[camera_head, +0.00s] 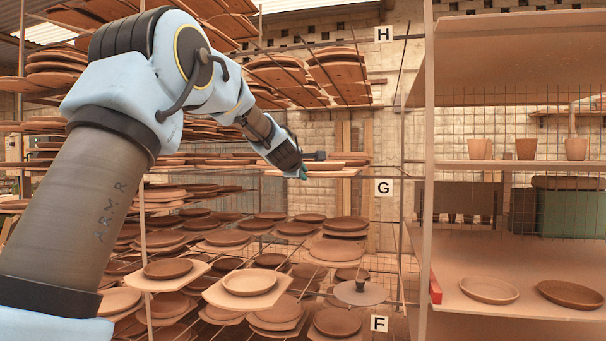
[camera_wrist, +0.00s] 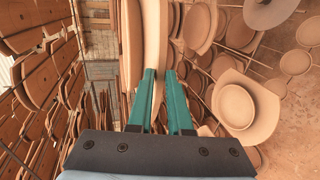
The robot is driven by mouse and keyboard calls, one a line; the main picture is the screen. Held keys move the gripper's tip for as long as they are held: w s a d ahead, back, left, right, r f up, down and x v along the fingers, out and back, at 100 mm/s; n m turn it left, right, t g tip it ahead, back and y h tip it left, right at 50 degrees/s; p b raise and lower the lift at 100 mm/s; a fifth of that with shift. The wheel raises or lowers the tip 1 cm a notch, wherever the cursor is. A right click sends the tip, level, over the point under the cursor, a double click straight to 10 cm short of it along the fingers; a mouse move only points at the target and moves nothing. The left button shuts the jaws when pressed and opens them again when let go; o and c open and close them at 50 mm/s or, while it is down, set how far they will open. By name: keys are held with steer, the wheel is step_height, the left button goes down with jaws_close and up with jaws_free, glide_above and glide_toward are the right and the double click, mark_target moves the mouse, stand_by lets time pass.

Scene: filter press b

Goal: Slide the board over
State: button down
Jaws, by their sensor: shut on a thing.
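A pale board (camera_head: 335,173) lies level at about the height of the G sign. A flat round clay piece (camera_head: 322,166) sits on top of it. My gripper (camera_head: 304,173) is at the board's near left edge, with the teal fingertips shut on it. In the wrist view the teal fingers (camera_wrist: 160,73) close on the edge of the board (camera_wrist: 156,35), which stretches away from them. The wrist hides part of the clay piece in the head view.
Racks of boards with clay plates (camera_head: 250,281) fill the space below and left. More loaded boards (camera_head: 340,75) hang above. At right stands a shelf unit (camera_head: 470,166) with pots and plates. A grey disc (camera_head: 360,293) is near the F sign (camera_head: 379,323).

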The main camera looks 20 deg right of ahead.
steer(key=shift+s+d, duration=0.1)
steer(key=c, duration=0.8)
jaws_free()
steer(key=shift+o, duration=0.2)
steer(key=b+v, duration=0.2)
steer(key=v, duration=0.8)
steer(key=shift+s+a, duration=0.25)
steer(key=shift+a, duration=0.05)
steer(key=shift+r, duration=0.1)
